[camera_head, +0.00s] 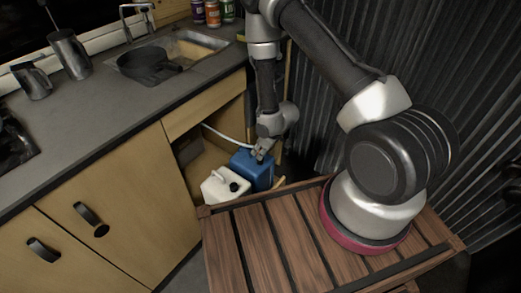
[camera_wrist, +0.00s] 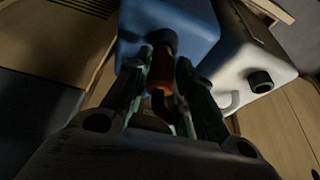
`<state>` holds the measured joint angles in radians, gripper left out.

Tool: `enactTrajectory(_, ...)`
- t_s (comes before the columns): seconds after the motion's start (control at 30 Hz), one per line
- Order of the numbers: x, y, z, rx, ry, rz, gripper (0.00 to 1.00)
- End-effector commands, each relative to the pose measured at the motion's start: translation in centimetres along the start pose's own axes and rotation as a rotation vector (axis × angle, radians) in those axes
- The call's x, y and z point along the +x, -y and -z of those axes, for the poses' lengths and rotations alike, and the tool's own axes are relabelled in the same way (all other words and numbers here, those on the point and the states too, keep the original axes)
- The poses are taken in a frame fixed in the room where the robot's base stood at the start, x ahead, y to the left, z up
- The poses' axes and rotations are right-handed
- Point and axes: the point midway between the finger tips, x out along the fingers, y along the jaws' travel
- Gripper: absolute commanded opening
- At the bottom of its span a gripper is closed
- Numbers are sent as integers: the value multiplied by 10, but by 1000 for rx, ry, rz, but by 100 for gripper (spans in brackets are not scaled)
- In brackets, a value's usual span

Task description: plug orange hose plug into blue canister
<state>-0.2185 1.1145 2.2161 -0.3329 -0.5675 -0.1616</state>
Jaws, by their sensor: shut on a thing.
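The blue canister (camera_head: 252,174) stands in the open cabinet bay, and it fills the top middle of the wrist view (camera_wrist: 199,28). Its dark neck (camera_wrist: 162,38) faces my gripper. My gripper (camera_head: 261,153) is at the top of the canister. In the wrist view my gripper (camera_wrist: 158,72) is shut on the orange hose plug (camera_wrist: 160,101), which sits between the two fingers. The plug is in line with the neck and its front end is close to it. I cannot tell whether they touch. In the head view the plug is hidden.
A white canister (camera_head: 223,188) with a black cap stands beside the blue one. A pale hose (camera_head: 224,136) runs inside the cabinet bay. A slatted wooden table (camera_head: 253,239) is in front. The counter (camera_head: 100,95) with a sink is at upper left, and a corrugated wall is at right.

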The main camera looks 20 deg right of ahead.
Motion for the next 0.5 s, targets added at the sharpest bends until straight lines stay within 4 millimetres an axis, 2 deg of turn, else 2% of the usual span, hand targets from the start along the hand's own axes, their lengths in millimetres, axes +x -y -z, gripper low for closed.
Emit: enactTrajectory(0.5,11,0,-4,0,0,0,0)
